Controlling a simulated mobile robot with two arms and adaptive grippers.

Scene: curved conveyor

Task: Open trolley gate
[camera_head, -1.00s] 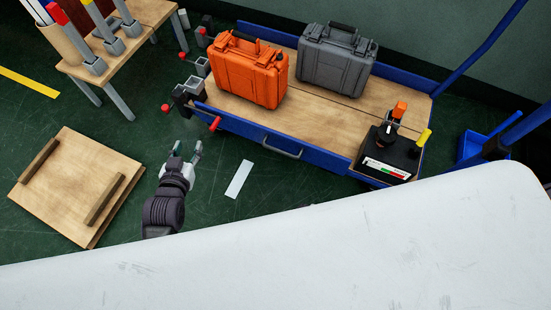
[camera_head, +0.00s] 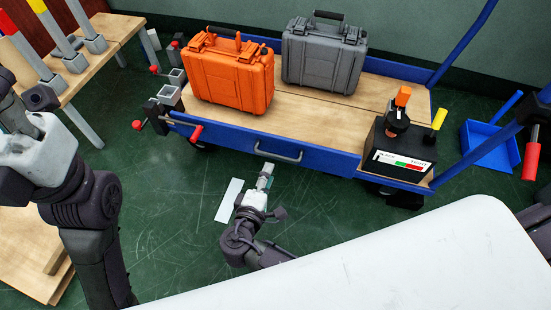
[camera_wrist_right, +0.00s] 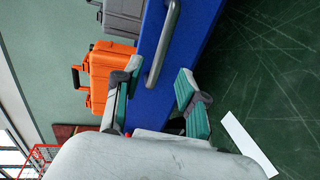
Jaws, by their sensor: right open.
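The trolley (camera_head: 320,115) has a wooden deck and a blue front gate panel (camera_head: 235,138) with a grey bar handle (camera_head: 278,151). The gate is upright along the deck's front edge. My right gripper (camera_head: 267,172) is just in front of and below the handle. In the right wrist view, my open right gripper (camera_wrist_right: 155,82) has one finger on each side of the line of the handle (camera_wrist_right: 163,45), whose near end lies close to the fingertips. No grip on it shows. My left gripper (camera_head: 12,112) is at the left edge, partly cut off, its jaws unclear.
An orange case (camera_head: 228,75) and a grey case (camera_head: 323,55) stand on the deck. A black device (camera_head: 400,150) sits at its right end. Red knobs (camera_head: 196,134) stick out at the left front corner. A white strip (camera_head: 229,200) lies on the green floor.

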